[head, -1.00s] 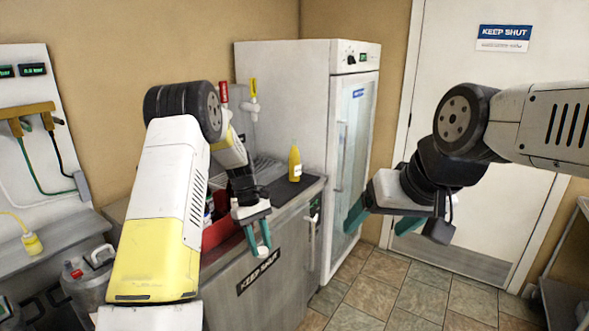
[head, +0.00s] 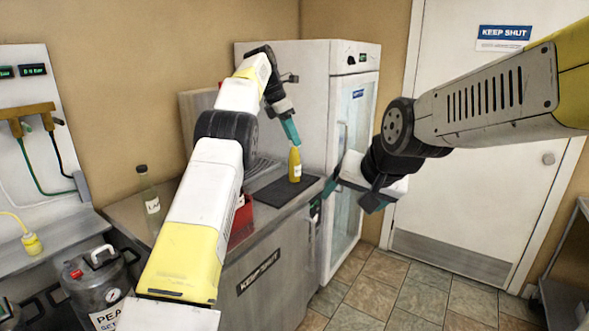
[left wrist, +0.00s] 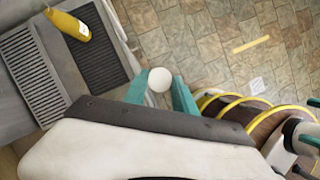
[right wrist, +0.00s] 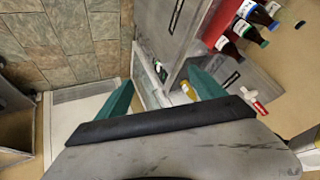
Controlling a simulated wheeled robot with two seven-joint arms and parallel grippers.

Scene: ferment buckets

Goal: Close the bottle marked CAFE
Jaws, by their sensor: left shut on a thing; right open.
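I cannot read CAFE on any bottle. A yellow bottle (head: 295,166) with a white label stands upright on the black mat (head: 268,198); it also shows in the left wrist view (left wrist: 68,24). A greenish clear bottle (head: 151,203) with a dark top stands at the counter's left; its label is only partly readable. My left gripper (head: 293,140) is shut on a small round white thing (left wrist: 159,80), perhaps a cap. It lines up with the yellow bottle's top in the head view, but the left wrist view shows it apart, to one side. My right gripper (head: 352,201) is open and empty.
A red crate (head: 241,226) is partly hidden behind my left arm; several dark bottles (right wrist: 250,32) show there in the right wrist view. A tall glass-door fridge (head: 349,150) stands beyond the counter. A metal keg (head: 100,285) is at left.

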